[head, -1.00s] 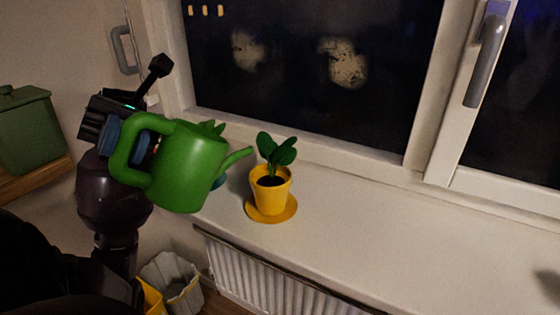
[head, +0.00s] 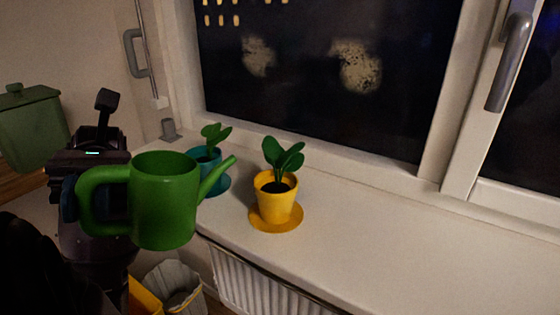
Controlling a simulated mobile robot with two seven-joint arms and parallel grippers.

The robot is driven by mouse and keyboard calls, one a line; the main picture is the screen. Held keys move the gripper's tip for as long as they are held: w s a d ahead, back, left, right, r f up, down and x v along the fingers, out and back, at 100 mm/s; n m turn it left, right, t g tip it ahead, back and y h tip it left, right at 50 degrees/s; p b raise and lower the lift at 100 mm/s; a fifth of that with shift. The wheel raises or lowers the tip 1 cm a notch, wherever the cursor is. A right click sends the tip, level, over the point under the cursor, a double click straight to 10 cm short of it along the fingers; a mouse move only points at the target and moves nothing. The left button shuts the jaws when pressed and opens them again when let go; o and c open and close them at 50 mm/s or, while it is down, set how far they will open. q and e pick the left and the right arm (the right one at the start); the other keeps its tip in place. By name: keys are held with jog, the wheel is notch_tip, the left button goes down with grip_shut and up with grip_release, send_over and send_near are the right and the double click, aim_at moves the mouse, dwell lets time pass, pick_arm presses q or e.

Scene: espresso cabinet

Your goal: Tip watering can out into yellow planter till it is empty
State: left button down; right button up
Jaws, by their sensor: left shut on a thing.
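The green watering can (head: 165,200) hangs in the air in front of the sill, close to upright, its spout pointing up and right. My left gripper (head: 72,197) is shut on its handle at the left; the fingertips are mostly hidden behind the handle. The yellow planter (head: 276,200) stands upright on a yellow saucer (head: 288,221) on the sill, with a leafy plant (head: 283,158) and dark soil. The spout tip is left of the planter and apart from it. No water stream shows. My right gripper is not in view.
A teal planter (head: 207,163) with a small plant stands behind the can's spout, on the white windowsill (head: 370,230). A small grey cup (head: 169,130) stands at the sill's left end. A radiator (head: 250,280) is below. The sill is clear to the right.

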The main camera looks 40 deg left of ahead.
aim_at(82, 236)
pick_arm(q)
jog(key=f, duration=0.1)
jog(key=s+f+m, duration=0.1)
jog(key=f+m+b, duration=0.1)
jog(key=shift+s+a+f, duration=0.1)
jog(key=shift+s+f, duration=0.15)
jog(key=shift+f, duration=0.05)
jog(key=shift+s+f+b, duration=0.1)
jog(key=shift+f+b, duration=0.2)
jog(key=shift+b, duration=0.1)
jog(key=shift+s+f+m+b, duration=0.15)
jog(key=shift+f+m+b, duration=0.15)
jog(key=shift+f, duration=0.05)
jog(key=shift+s, duration=0.1)
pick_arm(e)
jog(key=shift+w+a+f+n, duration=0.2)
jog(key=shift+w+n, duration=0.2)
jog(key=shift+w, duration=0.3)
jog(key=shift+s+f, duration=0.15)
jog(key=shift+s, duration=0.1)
pick_arm(q)
jog(key=shift+s+t, duration=0.1)
jog(key=shift+t, duration=0.2)
